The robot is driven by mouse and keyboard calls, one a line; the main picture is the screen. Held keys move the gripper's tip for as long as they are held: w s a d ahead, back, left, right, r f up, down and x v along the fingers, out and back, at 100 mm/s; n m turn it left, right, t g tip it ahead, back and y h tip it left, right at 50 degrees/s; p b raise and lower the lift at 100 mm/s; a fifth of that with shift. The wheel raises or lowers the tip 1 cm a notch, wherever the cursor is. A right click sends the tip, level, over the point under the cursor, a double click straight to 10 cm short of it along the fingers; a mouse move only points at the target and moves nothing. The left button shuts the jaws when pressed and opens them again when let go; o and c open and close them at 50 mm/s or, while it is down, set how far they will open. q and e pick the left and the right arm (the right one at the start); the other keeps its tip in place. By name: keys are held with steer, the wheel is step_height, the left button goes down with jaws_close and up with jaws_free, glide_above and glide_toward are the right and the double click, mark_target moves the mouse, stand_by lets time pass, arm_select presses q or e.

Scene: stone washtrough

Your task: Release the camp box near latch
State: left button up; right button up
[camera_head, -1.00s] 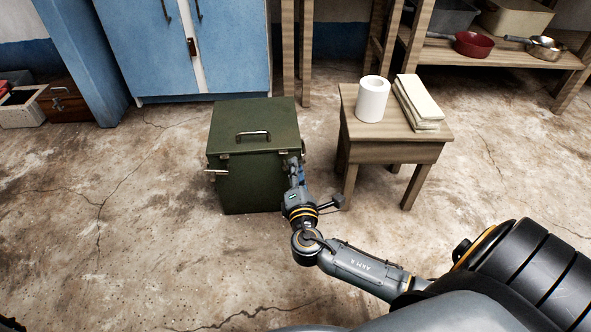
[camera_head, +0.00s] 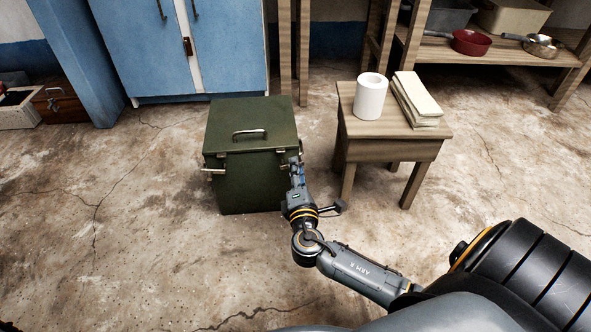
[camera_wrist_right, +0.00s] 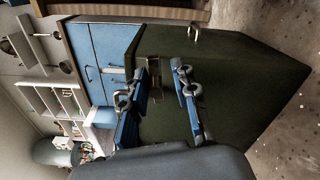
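The camp box (camera_head: 250,183) is a dark green lidded chest standing upright on the floor. Its lid looks shut, with a metal handle (camera_head: 250,134) on top. A metal latch (camera_wrist_right: 153,75) shows on the box in the right wrist view. My right gripper (camera_head: 297,164) is at the box's front right edge in the head view. In the right wrist view its two blue fingers (camera_wrist_right: 155,93) are apart, with the latch seen between and beyond them. Nothing is held. Contact with the latch cannot be told. My left gripper is not in view.
A wooden stool (camera_head: 391,148) with a white paper roll (camera_head: 370,97) and a pale stack (camera_head: 416,99) stands close to the right of the box. A blue cabinet (camera_head: 175,50) stands behind. The floor at front left is clear.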

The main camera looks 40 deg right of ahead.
steer(key=shift+a+r, duration=0.1)
steer(key=shift+r, duration=0.5)
step_height(320, 180, up, 9)
steer(key=shift+f, duration=0.1)
